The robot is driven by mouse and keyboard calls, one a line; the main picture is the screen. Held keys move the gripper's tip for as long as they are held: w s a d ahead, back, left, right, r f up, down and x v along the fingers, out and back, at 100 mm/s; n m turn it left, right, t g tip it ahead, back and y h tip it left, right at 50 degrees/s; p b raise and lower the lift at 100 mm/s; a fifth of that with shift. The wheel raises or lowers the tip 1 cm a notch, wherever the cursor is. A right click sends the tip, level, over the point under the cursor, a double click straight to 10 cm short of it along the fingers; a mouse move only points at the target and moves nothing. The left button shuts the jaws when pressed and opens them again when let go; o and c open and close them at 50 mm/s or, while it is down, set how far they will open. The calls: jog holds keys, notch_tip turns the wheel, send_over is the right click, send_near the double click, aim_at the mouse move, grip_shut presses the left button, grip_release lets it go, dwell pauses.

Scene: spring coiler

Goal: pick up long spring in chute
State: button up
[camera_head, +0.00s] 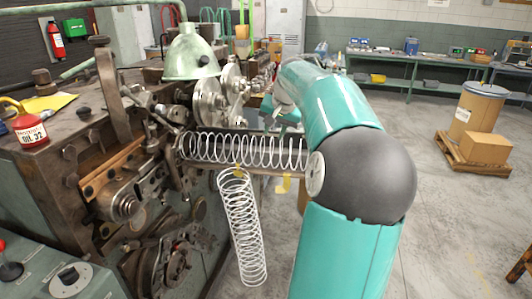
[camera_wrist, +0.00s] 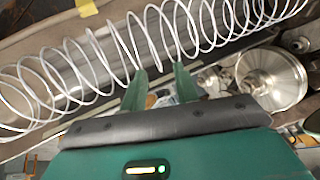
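A long white wire spring (camera_head: 245,150) lies along the metal chute (camera_head: 285,170) in the head view. In the wrist view the spring (camera_wrist: 65,80) runs from the lower left to the upper right across the chute. My gripper (camera_wrist: 151,60) has its two green fingers apart, with the tips at the spring's coils. I cannot tell if they touch the wire. In the head view my gripper (camera_head: 281,117) is just behind the spring's right half, partly hidden by my arm. A second white spring (camera_head: 242,228) hangs down below the chute.
The coiling machine (camera_head: 125,180) fills the left side, with wheels (camera_head: 212,100) behind the chute. A red oil can (camera_head: 28,128) stands on it. A pallet with a box (camera_head: 485,147) and a drum (camera_head: 480,108) stand at right. The floor at right is mostly clear.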

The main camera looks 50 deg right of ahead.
aim_at(272, 139)
jog(key=x, duration=0.4)
jog(key=shift+w+f, duration=0.1)
jog(key=shift+f, duration=0.35)
jog(key=shift+c, duration=0.2)
grip_shut()
jog(key=shift+r, duration=0.1)
jog(key=shift+r, duration=0.1)
